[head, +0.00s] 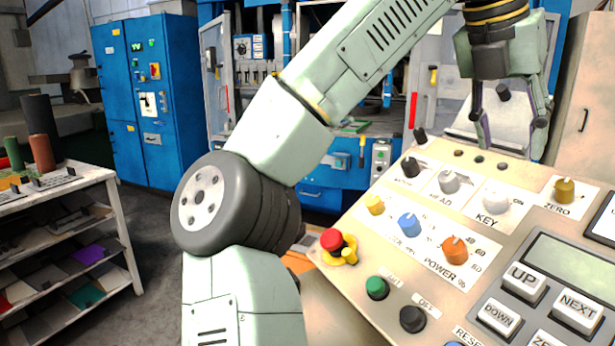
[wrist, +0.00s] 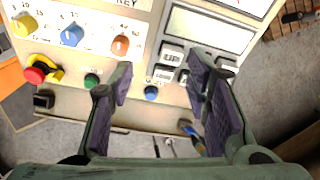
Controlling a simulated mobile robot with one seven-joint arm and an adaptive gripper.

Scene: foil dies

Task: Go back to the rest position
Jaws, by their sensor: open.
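My gripper (head: 508,115) hangs at the top right in the head view, above the far part of a beige control panel (head: 345,285). Its fingers are spread apart with nothing between them. In the wrist view my gripper (wrist: 158,85) also shows open and empty, with the panel (wrist: 65,103) beyond the fingers. My arm crosses the head view from the bottom centre to the top right.
The panel carries a red emergency button (head: 332,240), an orange power knob (head: 455,249), a blue knob (head: 409,224) and a display (head: 573,266). A shelf rack (head: 122,225) stands at the left. Blue cabinets (head: 150,100) stand behind. Grey floor is bare between rack and arm.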

